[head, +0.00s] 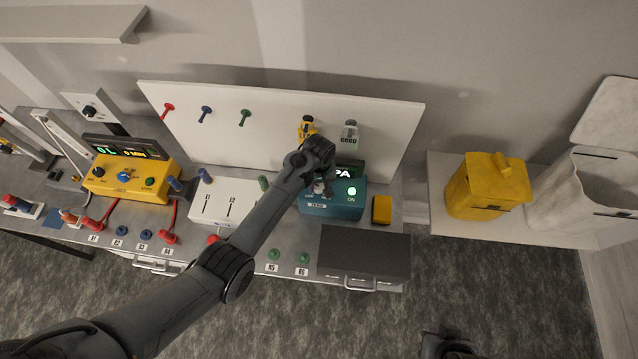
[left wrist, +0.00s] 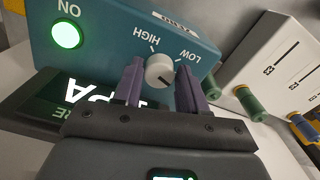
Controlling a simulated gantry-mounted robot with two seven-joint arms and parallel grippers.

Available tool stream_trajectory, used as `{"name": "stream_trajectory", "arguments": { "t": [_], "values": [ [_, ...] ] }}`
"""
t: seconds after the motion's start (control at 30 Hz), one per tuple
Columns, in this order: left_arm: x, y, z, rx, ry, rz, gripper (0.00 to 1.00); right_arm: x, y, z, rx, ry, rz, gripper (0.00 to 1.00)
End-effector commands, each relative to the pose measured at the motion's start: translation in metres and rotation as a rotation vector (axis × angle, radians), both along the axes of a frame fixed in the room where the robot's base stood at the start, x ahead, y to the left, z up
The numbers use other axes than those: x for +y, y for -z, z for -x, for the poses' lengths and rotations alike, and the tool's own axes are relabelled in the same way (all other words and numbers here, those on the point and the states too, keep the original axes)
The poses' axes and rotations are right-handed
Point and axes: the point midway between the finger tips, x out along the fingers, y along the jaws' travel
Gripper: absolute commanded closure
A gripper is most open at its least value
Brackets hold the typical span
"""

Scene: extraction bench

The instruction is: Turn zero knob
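The zero knob is a small light-grey round knob (left wrist: 160,71) on the teal box (head: 334,205), with HIGH and LOW printed beside it. A ZERO label shows on the box in the head view and near its edge in the left wrist view. My left gripper (left wrist: 159,68) is open, with one dark purple finger on each side of the knob. Narrow gaps seem to show between fingers and knob; contact is hard to judge. In the head view my left gripper (head: 320,188) is over the box and hides the knob.
A lit green ON button (left wrist: 66,35) and a display (left wrist: 75,98) are close to the fingers. The white box (head: 222,202) with slots and green plugs (left wrist: 251,103) stands beside the teal box.

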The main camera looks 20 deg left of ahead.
Motion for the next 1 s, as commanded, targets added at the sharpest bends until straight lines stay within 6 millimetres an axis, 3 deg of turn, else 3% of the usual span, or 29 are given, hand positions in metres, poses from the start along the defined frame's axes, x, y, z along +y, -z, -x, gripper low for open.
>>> {"name": "stream_trajectory", "arguments": {
  "t": [0.03,0.23,0.6,0.9,0.93,1.0],
  "values": [
    [0.0,0.0,0.0,0.0,0.0,0.0,0.67,0.0,0.0,0.0,0.0,0.0,0.0,1.0],
    [0.0,0.0,0.0,0.0,0.0,0.0,0.95,-0.001,0.0,0.0,0.0,-0.001,0.002,1.0],
    [-0.001,-0.002,0.0,0.001,-0.214,0.0,0.95,-0.002,-0.02,0.0,-0.001,-0.006,0.009,1.0],
    [0.0,0.0,0.0,0.0,-0.235,0.0,0.95,-0.002,-0.019,0.0,0.0,-0.006,0.008,1.0],
    [0.0,0.0,0.0,0.0,-0.235,0.0,0.63,-0.002,-0.019,0.0,0.0,-0.005,0.008,1.0],
    [0.0,0.0,0.0,0.0,-0.234,0.0,0.52,-0.002,-0.019,0.0,0.0,-0.004,0.007,1.0]
  ]
}}
